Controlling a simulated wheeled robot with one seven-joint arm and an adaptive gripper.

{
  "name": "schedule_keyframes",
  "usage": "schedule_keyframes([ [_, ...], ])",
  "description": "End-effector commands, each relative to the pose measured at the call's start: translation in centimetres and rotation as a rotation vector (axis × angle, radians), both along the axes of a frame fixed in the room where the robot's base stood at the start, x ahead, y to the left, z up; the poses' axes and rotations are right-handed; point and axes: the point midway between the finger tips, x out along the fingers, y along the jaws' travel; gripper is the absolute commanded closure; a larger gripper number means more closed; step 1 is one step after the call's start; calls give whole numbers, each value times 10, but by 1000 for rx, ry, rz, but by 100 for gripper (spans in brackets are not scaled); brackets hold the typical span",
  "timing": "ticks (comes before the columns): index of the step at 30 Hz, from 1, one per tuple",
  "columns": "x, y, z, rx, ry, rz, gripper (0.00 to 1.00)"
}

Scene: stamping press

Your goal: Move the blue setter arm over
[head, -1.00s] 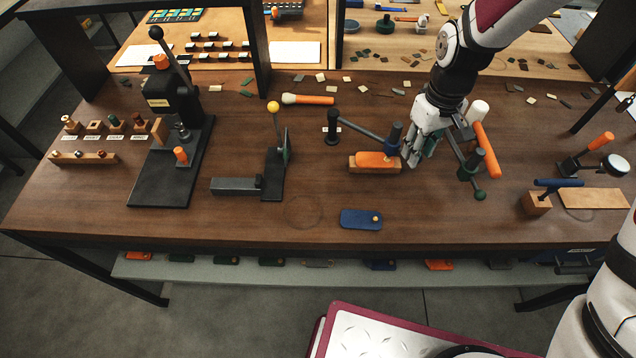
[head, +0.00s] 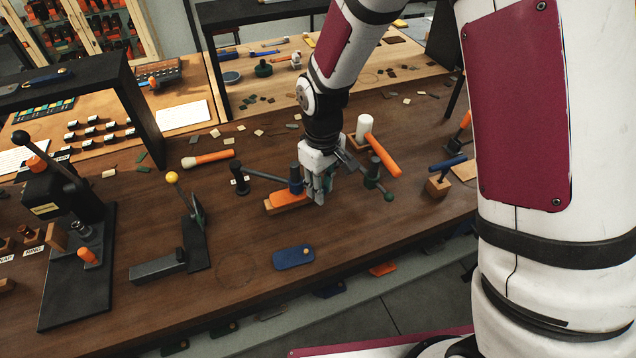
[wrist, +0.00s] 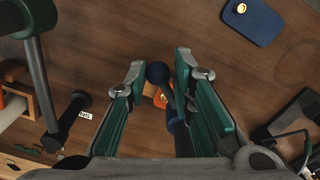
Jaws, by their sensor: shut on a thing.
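The blue setter arm is a dark bar running from a black post (head: 240,181) to a dark blue upright head (head: 296,178). The head is over an orange plate (head: 291,198) on a wooden block. My gripper (head: 318,195) points down just right of the head. In the wrist view, the blue setter arm's ball knob (wrist: 158,72) lies between my green-padded fingers (wrist: 153,85), and my gripper is shut on it. The exact contact is partly hidden by the fingers.
A second arm with a green head (head: 372,168) and green knob (head: 388,196) stands close on the right. An orange-handled mallet (head: 383,155) lies behind it. A blue plate (head: 294,257) lies in front. A yellow-knobbed lever tool (head: 192,225) stands left.

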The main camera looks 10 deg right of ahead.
Motion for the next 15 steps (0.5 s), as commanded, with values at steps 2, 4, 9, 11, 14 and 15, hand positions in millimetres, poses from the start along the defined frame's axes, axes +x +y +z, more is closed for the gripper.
schedule_keyframes([
  [2,-4,7,2,6,-8,4,93],
  [4,-7,9,2,7,-9,5,94],
  [9,-17,14,2,8,-8,5,95],
  [11,-20,16,2,8,-8,5,95],
  [14,-26,19,2,8,-8,5,96],
  [15,-27,19,2,8,-8,5,96],
])
